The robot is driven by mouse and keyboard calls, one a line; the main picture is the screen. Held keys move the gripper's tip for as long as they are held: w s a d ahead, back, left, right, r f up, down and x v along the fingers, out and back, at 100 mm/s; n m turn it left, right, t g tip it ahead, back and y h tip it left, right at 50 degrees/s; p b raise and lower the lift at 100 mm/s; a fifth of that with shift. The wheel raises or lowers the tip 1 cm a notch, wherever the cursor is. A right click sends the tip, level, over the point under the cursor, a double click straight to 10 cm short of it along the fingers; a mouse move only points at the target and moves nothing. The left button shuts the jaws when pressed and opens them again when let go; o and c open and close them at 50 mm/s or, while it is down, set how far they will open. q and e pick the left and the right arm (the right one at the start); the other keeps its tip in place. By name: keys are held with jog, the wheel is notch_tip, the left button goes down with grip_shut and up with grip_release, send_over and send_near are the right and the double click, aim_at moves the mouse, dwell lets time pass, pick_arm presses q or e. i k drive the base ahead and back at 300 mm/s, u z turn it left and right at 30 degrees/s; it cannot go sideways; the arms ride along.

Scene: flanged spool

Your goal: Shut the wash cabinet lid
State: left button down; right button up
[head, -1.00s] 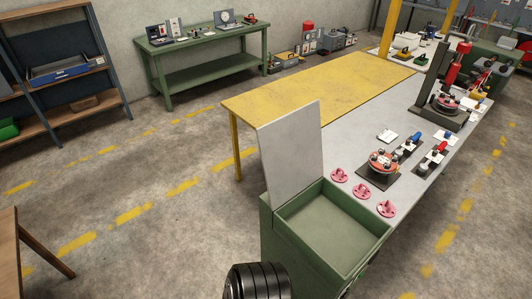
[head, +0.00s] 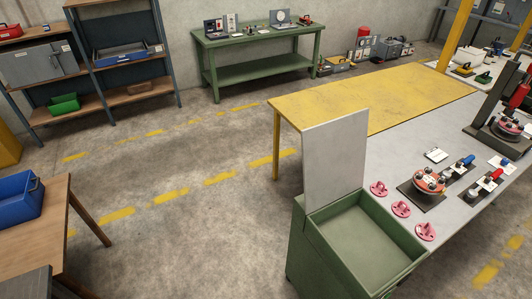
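The wash cabinet (head: 345,255) is a green box with an open, shallow green basin (head: 372,240), low right of centre in the head view. Its lid (head: 335,165) is a flat grey panel standing upright along the basin's left edge, so the lid is open. The basin looks empty. Neither of my grippers can be seen in the head view.
A grey bench with pink flanged parts (head: 401,208) and a red round fixture (head: 428,181) adjoins the cabinet's right side. A yellow table (head: 370,100) stands behind. A wooden table with a blue bin (head: 20,197) is at left. Floor left of the cabinet is clear.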

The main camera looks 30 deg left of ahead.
aim_at(334, 151)
jog(key=u, duration=2)
jog(key=i, duration=3.4)
jog(key=z, duration=4.05)
